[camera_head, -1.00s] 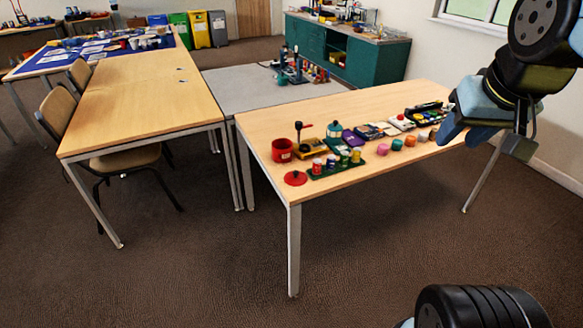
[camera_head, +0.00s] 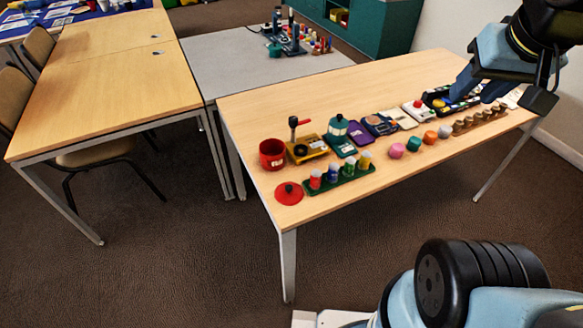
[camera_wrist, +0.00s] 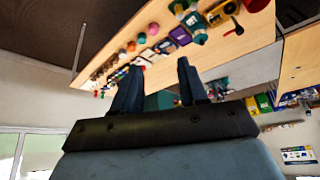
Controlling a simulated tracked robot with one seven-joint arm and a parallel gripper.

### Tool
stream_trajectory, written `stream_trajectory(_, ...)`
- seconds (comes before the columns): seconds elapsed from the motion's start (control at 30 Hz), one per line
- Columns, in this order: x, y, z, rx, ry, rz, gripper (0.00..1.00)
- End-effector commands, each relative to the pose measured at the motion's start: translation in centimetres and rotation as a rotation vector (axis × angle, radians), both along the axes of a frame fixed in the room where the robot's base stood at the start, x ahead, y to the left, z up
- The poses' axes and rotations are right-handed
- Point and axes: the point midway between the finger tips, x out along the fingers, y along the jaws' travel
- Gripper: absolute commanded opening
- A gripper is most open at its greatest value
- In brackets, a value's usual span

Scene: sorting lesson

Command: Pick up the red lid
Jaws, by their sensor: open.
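The red lid (camera_head: 289,193) lies flat near the front left corner of the wooden table (camera_head: 240,105). It is round with a dark knob on top. A red pot (camera_head: 272,154) stands just behind it, apart from it. My gripper (camera_head: 478,88) is over the right end of the table, far from the lid. In the wrist view my gripper (camera_wrist: 157,82) shows two dark fingers spread apart with nothing between them. I cannot make out the lid in the wrist view.
A green rack with coloured cylinders (camera_head: 340,178) is right beside the lid. A yellow device with a red-topped lever (camera_head: 306,147), a teal lantern-like object (camera_head: 338,132) and several coloured pieces run rightward. The front edge strip and the table's back are clear.

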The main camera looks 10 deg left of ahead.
Motion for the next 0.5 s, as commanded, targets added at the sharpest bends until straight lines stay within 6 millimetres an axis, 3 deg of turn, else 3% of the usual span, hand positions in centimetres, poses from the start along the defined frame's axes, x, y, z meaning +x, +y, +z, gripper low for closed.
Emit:
stream_trajectory(0.27, 0.0, 0.0, 0.0, 0.000, 0.000, 0.000, 0.43)
stream_trajectory(0.5, 1.1, 0.7, -0.4, 0.021, 0.023, 0.033, 0.65)
